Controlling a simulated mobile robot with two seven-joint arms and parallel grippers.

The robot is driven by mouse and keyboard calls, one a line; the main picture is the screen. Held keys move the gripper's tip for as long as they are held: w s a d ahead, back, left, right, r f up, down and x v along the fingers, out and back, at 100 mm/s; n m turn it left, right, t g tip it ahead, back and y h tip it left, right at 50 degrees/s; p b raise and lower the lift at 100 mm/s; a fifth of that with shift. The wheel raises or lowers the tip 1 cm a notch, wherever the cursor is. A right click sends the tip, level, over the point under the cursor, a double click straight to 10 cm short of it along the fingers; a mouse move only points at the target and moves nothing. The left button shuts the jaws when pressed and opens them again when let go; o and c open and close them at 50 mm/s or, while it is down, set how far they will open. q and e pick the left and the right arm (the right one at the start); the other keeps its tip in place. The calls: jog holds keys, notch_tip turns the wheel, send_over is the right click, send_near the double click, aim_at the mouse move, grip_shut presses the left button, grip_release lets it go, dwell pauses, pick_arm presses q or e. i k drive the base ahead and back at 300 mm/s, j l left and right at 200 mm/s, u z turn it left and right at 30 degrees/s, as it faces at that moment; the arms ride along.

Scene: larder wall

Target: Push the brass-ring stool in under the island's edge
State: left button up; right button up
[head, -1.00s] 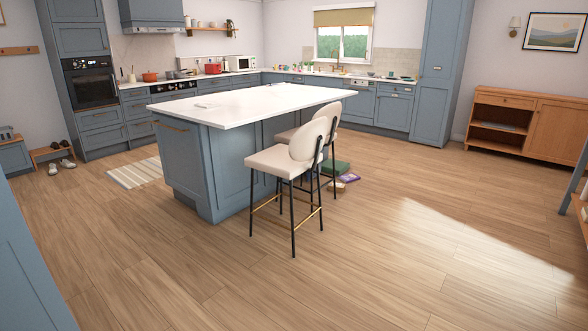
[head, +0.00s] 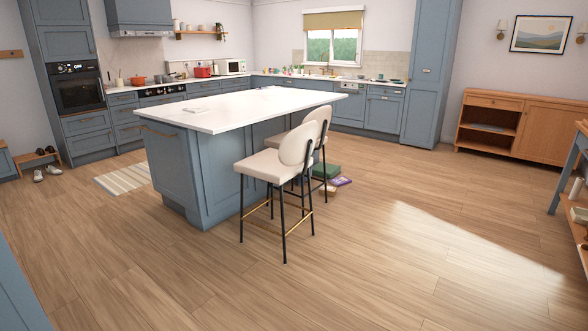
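Two cream stools with black legs and brass footrest rings stand at the right side of the blue island (head: 222,170) with its white top (head: 235,105). The nearer stool (head: 270,165) stands out from the island, its seat mostly clear of the countertop edge and its rounded back toward the right. The farther stool (head: 319,122) is partly hidden behind the nearer one, its seat close to the island's edge. I cannot tell which one the task names, since brass shows clearly only on the nearer. Neither of my grippers shows.
A green box (head: 326,171) and a purple book (head: 341,181) lie on the floor by the stools. A striped rug (head: 123,179) lies left of the island. Open wooden floor (head: 400,240) spreads in front and right. A wooden sideboard (head: 515,126) stands by the right wall.

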aim_at(293, 157)
jog(key=i+z, duration=0.4)
jog(key=i, duration=1.05)
jog(key=i+l+u, duration=0.1)
jog(key=i+u, duration=0.2)
jog(key=i, duration=0.2)
jog(key=i+l+u, duration=0.35)
jog(key=i, duration=0.15)
jog(key=i+l+u, duration=0.3)
jog(key=i, duration=0.2)
